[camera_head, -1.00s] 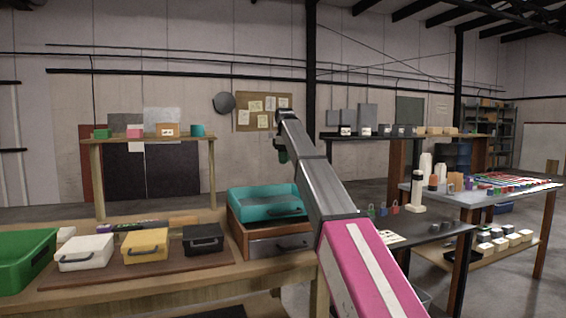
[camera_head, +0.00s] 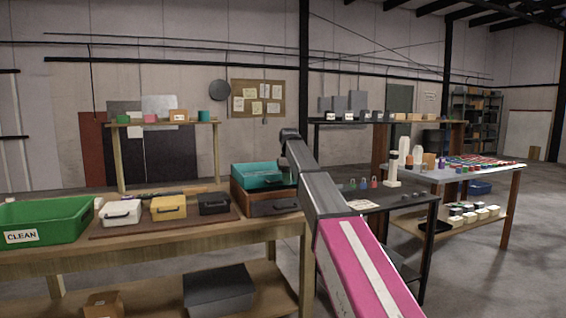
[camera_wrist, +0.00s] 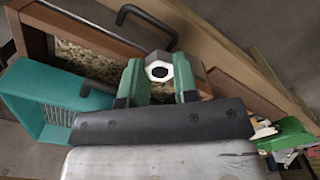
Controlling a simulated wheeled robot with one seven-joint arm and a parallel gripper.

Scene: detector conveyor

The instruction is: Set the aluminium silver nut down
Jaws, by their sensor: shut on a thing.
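The aluminium silver nut (camera_wrist: 151,63) is a bright hexagonal ring with a dark hole. In the wrist view it sits between the green fingers of my gripper (camera_wrist: 160,82), which is shut on it. A brown-framed box with a speckled surface (camera_wrist: 88,62) lies beyond and left of the nut. I cannot tell how high the nut is above it. In the head view my arm hides the gripper and the nut.
A teal tray (camera_head: 258,169) stands on a wooden drawer box (camera_head: 270,206) at the bench's right end. White (camera_head: 121,219), yellow (camera_head: 168,214) and black boxes (camera_head: 214,208) stand left of it, beside a green CLEAN crate (camera_head: 60,231). A dark table (camera_head: 403,205) stands right.

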